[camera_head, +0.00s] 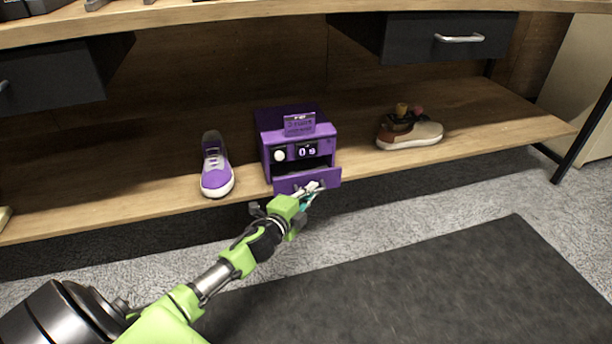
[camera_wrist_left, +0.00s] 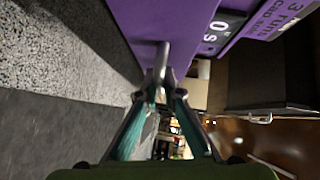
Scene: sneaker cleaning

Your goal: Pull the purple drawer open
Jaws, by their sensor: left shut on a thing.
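The purple drawer (camera_head: 307,179) sits at the bottom of a small purple box (camera_head: 300,135) on the low wooden shelf. The drawer stands partly out, with a dark gap showing above its front. My left gripper (camera_head: 316,187) is at the drawer front, shut on its handle. In the left wrist view the fingertips (camera_wrist_left: 159,88) close around the grey handle (camera_wrist_left: 162,57), which stands out from the purple surface. The fingers hide part of the handle in the head view. My right gripper is in neither view.
A purple sneaker (camera_head: 215,166) stands left of the box on the shelf. A brown and cream shoe (camera_head: 408,130) with things in it stands to the right. Black drawers (camera_head: 448,38) hang above. The floor in front, with a dark mat (camera_head: 450,285), is clear.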

